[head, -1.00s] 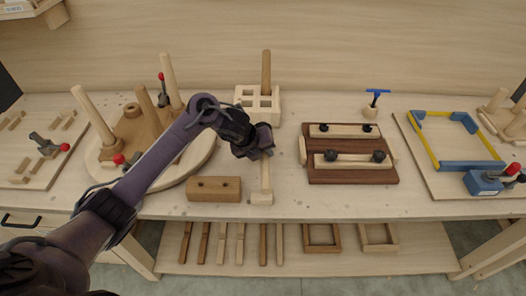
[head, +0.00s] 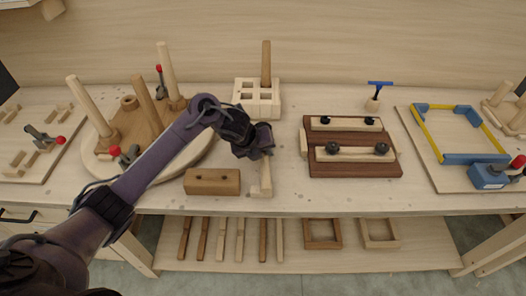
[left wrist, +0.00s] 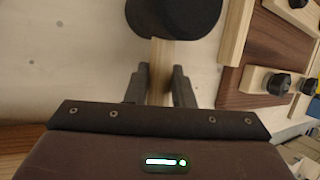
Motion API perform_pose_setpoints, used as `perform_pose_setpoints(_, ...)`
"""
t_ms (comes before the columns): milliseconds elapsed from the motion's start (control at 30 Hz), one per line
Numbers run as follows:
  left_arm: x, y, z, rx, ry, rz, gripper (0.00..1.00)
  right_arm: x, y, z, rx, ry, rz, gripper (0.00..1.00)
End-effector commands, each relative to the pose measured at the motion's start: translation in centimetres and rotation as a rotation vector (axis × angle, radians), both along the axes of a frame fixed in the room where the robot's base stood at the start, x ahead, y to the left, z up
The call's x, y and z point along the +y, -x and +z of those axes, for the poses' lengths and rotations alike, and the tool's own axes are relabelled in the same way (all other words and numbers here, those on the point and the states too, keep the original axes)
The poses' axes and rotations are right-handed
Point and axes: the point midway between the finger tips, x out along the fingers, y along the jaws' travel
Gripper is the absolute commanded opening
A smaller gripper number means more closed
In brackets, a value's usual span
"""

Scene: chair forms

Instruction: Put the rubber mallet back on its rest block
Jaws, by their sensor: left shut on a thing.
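The rubber mallet shows in the left wrist view, with a thick black head (left wrist: 172,14) and a pale wooden handle (left wrist: 160,68). My left gripper (left wrist: 160,88) is shut on the handle just below the head. In the head view my left gripper (head: 266,152) is low over the middle of the bench and covers the mallet's head. A pale wooden piece (head: 264,182) stands out from under it towards the bench's front edge; I cannot tell how much is handle and how much is rest block. My right gripper is not in view.
A brown block with two dark holes (head: 212,182) lies just left of the gripper. A dark board with clamped strips (head: 350,168) is to the right. A pale holder with square openings (head: 243,108) stands behind. A round board with pegs (head: 190,165) is partly behind my arm.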

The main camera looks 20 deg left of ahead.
Motion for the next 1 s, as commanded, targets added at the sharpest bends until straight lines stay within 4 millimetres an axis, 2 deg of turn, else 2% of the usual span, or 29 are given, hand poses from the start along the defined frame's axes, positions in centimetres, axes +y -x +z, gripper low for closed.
perform_pose_setpoints(367, 0.0, -0.1, 0.2, -0.003, 0.001, 0.001, 0.0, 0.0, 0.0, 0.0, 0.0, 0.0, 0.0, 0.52)
perform_pose_setpoints(400, 0.0, -0.1, 0.2, -0.003, 0.001, 0.001, 0.25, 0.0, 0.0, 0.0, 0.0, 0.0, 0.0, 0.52)
perform_pose_setpoints(567, 0.0, -0.1, 0.1, -0.002, 0.0, 0.001, 0.46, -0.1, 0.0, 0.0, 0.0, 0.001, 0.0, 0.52)
perform_pose_setpoints(833, 0.0, 0.1, -0.1, 0.003, -0.001, 0.0, 0.47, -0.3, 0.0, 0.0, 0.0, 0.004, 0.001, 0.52)
perform_pose_setpoints(1000, 0.5, 0.6, 1.5, -0.004, -0.001, -0.001, 0.47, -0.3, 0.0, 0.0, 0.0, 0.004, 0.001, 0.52)
